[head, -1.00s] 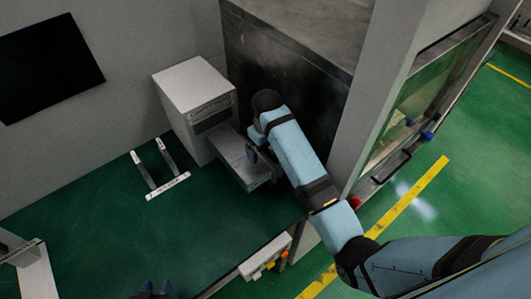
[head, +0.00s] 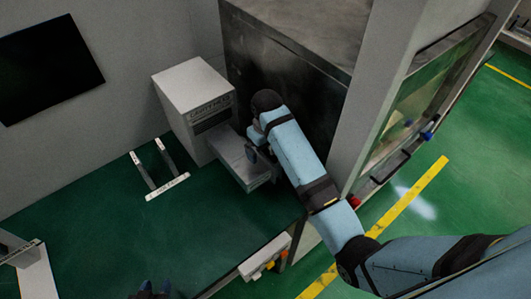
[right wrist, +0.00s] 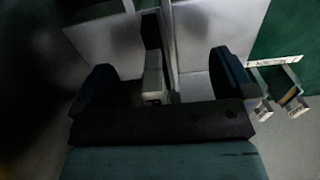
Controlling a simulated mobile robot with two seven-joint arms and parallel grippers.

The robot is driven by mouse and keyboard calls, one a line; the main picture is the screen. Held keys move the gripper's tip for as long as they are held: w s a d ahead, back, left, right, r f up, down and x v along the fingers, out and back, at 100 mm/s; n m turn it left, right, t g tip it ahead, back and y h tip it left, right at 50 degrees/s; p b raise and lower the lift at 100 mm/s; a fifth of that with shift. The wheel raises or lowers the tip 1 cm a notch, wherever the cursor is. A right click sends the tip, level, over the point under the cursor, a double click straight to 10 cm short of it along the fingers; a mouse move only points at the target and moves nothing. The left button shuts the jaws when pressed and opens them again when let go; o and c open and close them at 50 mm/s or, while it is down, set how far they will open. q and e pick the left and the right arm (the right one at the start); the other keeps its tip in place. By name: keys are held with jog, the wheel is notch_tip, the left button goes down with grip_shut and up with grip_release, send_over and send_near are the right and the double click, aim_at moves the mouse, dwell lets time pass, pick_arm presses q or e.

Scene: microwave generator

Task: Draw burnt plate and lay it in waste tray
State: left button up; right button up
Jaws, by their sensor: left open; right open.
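A white cabinet (head: 195,95) with a small label stands against the wall, and a grey block-like unit (head: 243,158) juts out from its front. My right gripper (head: 258,142) is at this unit, partly hidden behind my own forearm. In the right wrist view my right gripper (right wrist: 164,80) is open, with a slim pale block (right wrist: 153,82) between its fingers and no clear grip on it. I cannot tell whether that block belongs to a burnt plate. My left gripper (head: 153,290) barely shows at the bottom edge. No tray readable as the waste tray is seen.
A two-rail rack with a white label strip (head: 168,187) stands left of the cabinet; it also shows in the right wrist view (right wrist: 278,92). Another white stand (head: 36,270) is at the left edge. A dark furnace-like housing (head: 255,60) is close behind my right arm.

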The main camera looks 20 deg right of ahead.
grip_shut()
jog(key=shift+w+r, duration=0.1)
jog(key=shift+r, duration=0.05)
